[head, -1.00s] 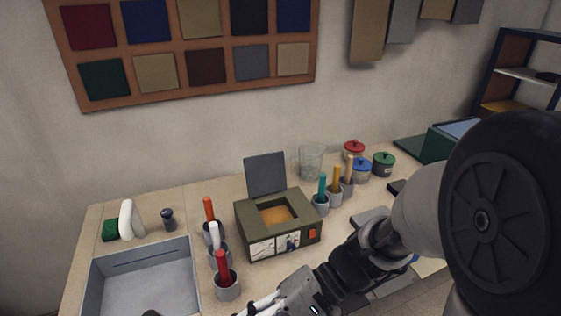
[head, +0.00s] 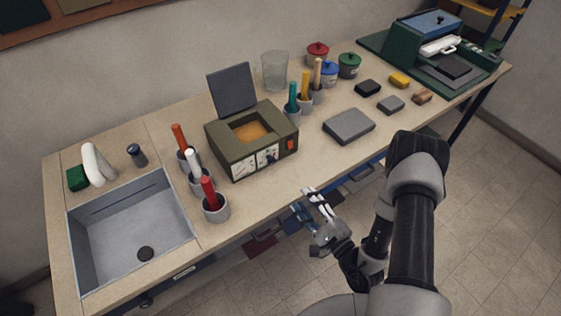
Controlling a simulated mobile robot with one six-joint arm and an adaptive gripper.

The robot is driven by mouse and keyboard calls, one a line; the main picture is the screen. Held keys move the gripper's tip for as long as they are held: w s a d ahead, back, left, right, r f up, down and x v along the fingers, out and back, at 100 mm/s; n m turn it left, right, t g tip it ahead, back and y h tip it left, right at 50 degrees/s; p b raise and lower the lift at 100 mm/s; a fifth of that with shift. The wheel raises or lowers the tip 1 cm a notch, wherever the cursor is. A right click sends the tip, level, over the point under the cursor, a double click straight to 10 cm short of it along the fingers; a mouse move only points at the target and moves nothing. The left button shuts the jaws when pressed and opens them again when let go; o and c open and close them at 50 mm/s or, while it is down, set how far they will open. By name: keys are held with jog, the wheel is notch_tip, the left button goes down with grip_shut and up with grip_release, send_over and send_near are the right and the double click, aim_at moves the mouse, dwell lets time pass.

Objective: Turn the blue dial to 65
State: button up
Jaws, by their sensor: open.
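An olive-green box (head: 226,146) with a raised grey lid (head: 232,90) stands on the workbench. Its front has two pale panels, a left one (head: 243,166) and a right one (head: 267,157), with small dark markings or pointers. A red switch (head: 290,145) is to their right. The panels are too small to read, and I cannot tell which part is the blue dial or its setting. My gripper (head: 312,198) is open and empty, off the bench's front edge, to the lower right of the box and apart from it.
Cups with orange, white and red handles (head: 209,192) stand left of the box, beside a sink (head: 128,235). Cups with teal, yellow and tan handles (head: 305,95) stand right of it. A grey slab (head: 349,126) lies farther right. The bench (head: 262,193) is clear before the box.

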aim_at(273, 162)
jog(key=b+x, duration=0.2)
jog(key=x, duration=1.5)
jog(key=shift+w+a, duration=0.1)
jog(key=shift+a, duration=0.05)
jog(key=shift+c, duration=0.4)
grip_shut()
